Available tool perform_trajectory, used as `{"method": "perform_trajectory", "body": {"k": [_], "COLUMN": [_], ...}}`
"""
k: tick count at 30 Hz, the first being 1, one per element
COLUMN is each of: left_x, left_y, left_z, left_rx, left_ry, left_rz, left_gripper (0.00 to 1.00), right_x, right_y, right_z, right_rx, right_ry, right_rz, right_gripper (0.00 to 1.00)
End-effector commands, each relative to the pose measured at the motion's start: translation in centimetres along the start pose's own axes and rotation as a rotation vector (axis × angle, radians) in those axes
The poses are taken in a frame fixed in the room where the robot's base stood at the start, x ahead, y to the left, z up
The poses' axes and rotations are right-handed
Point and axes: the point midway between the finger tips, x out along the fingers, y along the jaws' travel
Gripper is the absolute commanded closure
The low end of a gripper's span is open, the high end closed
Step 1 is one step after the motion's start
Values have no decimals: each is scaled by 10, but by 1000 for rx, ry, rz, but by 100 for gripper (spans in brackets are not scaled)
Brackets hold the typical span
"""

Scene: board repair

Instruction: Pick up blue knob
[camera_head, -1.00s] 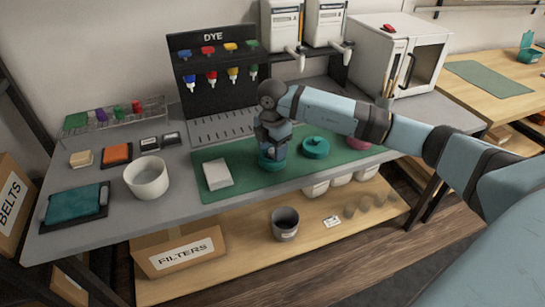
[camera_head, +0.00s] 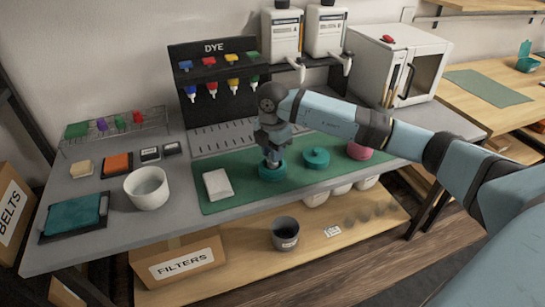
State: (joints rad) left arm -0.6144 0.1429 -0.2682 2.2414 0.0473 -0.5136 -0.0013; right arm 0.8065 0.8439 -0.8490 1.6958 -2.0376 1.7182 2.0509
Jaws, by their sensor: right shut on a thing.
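My right gripper (camera_head: 273,160) points straight down over a teal round piece (camera_head: 270,175) on the green mat. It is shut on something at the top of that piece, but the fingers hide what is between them. A teal round lid with a small raised knob (camera_head: 316,157) lies just right of it, apart from the gripper. A small blue knob-like piece (camera_head: 184,66) sits on top of the black dye rack, left of and behind the gripper. My left gripper is not in view.
A white block (camera_head: 217,184) and a pink round piece (camera_head: 361,150) lie on the green mat (camera_head: 235,196). A white bowl (camera_head: 147,188) stands at left. The black dye rack (camera_head: 215,105) stands behind the gripper, with white dispensers to its right.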

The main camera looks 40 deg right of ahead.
Motion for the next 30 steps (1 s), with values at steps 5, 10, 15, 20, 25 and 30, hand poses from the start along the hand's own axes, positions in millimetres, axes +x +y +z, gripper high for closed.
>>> {"method": "perform_trajectory", "body": {"k": [5, 10, 15, 20, 25, 30], "left_x": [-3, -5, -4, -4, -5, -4], "left_y": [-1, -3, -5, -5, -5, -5], "left_z": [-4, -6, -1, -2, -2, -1], "left_rx": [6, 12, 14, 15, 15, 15], "left_ry": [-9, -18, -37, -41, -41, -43], "left_rz": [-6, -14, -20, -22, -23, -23], "left_gripper": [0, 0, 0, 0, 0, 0], "right_x": [-46, -98, -139, -164, -175, -176], "right_y": [1, 1, 1, 0, 0, 0], "right_z": [0, 0, 0, 0, 0, 0], "right_rx": [-2, -1, -2, -1, 0, 0], "right_ry": [-1, 0, 0, 1, 0, 0], "right_rz": [5, 5, 5, 3, 2, 1], "right_gripper": [97, 97, 97, 97, 97, 97]}}
